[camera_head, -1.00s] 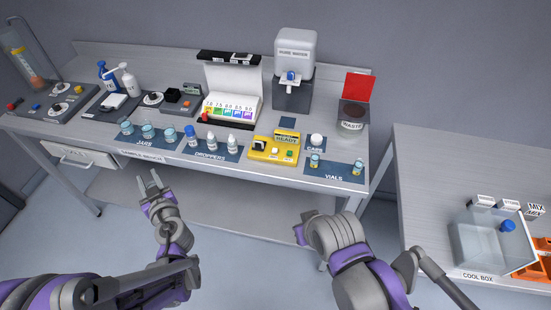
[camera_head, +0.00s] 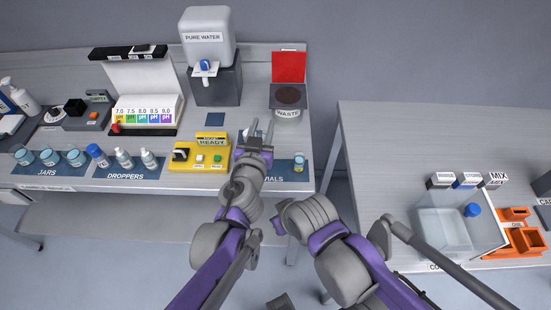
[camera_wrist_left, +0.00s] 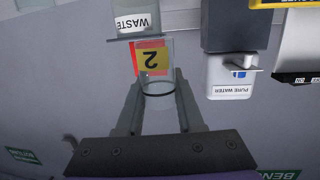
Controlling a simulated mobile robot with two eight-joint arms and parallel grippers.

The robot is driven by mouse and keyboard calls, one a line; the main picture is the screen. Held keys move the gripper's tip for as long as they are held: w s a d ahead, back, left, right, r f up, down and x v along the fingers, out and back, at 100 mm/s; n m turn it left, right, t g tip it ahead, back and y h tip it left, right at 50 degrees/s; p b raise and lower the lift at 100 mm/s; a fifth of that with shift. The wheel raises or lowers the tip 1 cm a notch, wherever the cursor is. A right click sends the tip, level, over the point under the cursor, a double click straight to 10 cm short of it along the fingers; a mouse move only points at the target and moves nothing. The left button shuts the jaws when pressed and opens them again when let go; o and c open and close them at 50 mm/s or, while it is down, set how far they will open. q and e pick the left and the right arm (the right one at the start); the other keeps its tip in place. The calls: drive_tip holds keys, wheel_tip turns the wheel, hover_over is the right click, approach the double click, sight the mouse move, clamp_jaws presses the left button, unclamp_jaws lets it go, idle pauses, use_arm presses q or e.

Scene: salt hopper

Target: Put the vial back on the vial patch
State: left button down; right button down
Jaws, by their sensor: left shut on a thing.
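My left gripper (camera_head: 262,132) is raised over the bench, above the back of the vial patch (camera_head: 268,178). In the left wrist view its fingers (camera_wrist_left: 157,100) are shut on a clear vial (camera_wrist_left: 158,88) with a yellow label reading 2. In the head view the held vial cannot be made out clearly. Another vial (camera_head: 299,162) stands at the right of the patch. My left arm hides much of the patch and part of its lettering. My right arm is at the front, but its fingers do not show.
The waste bin (camera_head: 288,113) with a raised red lid stands behind the patch. The yellow device (camera_head: 184,160) marked READY is left of it, and the pure water dispenser (camera_head: 207,40) stands at the back. A clear cool box (camera_head: 440,235) is on the right table.

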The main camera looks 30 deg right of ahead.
use_arm(q)
drive_tip(key=shift+m+g+h, duration=0.4)
drive_tip(key=d+f, duration=0.1)
drive_tip(key=s+d+f+b, duration=0.1)
drive_tip(key=f, duration=0.1)
drive_tip(key=d+f+b, duration=0.1)
drive_tip(key=shift+s+f, duration=0.25)
drive_tip(key=shift+f+b, duration=1.05)
drive_tip(key=shift+f, duration=1.2)
drive_tip(key=shift+a, duration=0.1)
drive_tip(key=c, duration=0.5)
unclamp_jaws()
drive_tip(key=shift+f, duration=0.1)
drive_tip(key=shift+c, duration=0.2)
